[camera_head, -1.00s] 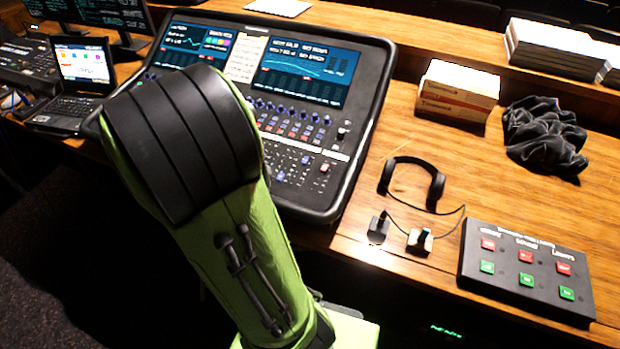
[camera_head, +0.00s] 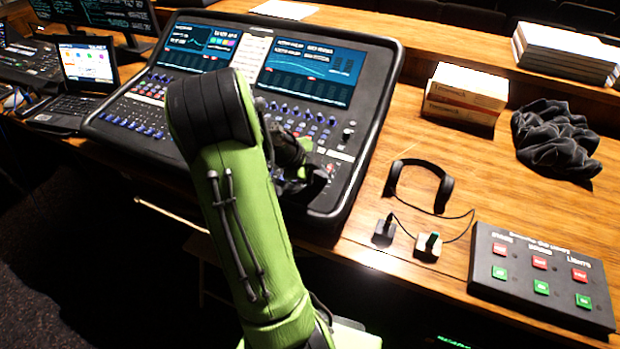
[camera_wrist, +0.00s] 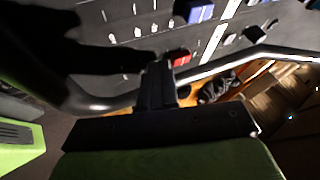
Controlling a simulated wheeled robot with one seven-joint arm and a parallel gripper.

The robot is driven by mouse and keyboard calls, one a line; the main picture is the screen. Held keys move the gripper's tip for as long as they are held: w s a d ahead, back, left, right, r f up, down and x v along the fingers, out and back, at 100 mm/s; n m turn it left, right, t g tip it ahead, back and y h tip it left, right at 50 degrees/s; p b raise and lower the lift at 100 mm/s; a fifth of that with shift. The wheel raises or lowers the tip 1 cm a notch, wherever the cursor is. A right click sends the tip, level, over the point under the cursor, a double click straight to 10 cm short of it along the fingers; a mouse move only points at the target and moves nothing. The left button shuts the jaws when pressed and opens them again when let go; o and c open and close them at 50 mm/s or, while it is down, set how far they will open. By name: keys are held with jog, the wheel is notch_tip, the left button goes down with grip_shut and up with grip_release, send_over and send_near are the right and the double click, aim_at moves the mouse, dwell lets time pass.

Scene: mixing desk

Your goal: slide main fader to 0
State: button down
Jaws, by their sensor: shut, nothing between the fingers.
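The mixing console (camera_head: 372,125) stands on the wooden desk with rows of knobs and faders. In the wrist view a red fader cap (camera_wrist: 181,59) shows just beside the tips of my gripper (camera_wrist: 158,68); it looks like the main fader, but its label cannot be read. My gripper is shut and empty, and its fingers are at or just over the console's lower edge. I cannot tell whether they touch the red cap. In the head view my gripper (camera_head: 312,180) is a dark shape at the console's lower right corner, and my arm hides part of the faders.
Blue-capped (camera_wrist: 200,12) and dark faders sit near the red cap. Headphones (camera_head: 420,183), two small plugs and a button box (camera_head: 540,275) lie to the right on the desk. Boxes (camera_head: 465,95) and a black cloth (camera_head: 555,140) lie behind. A laptop (camera_head: 85,65) stands left.

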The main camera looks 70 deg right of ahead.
jog(key=shift+d+b, duration=0.75)
jog(key=shift+d, duration=0.1)
jog(key=shift+s+r, duration=0.1)
